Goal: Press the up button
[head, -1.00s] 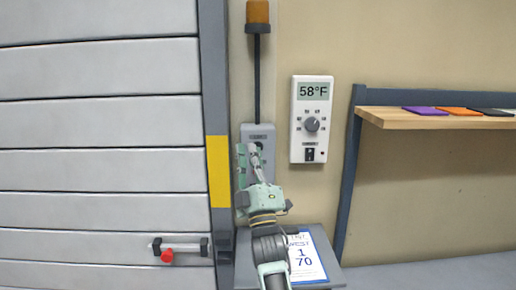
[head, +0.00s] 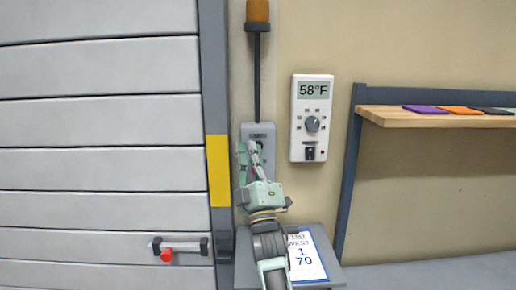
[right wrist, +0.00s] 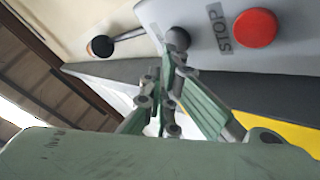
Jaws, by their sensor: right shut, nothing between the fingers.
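A grey control box (head: 259,131) is on the wall right of the door frame. In the right wrist view the box (right wrist: 205,20) carries a red button (right wrist: 256,28) beside a STOP label. A dark round button (right wrist: 178,38) shows right at my fingertips; its marking is hidden, so I cannot tell if it is the up button. My right gripper (head: 253,148) is shut and empty in front of the box, covering much of its face. In the right wrist view its tips (right wrist: 172,52) are at or very near the dark button; contact is unclear. My left gripper is out of view.
A slatted door (head: 100,120) with a red-knobbed latch (head: 167,254) is at left. A thermostat (head: 312,118) reads 58°F. A wooden shelf (head: 440,118) is at right. A sign (head: 304,258) lies on a grey surface (head: 322,240) below the box.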

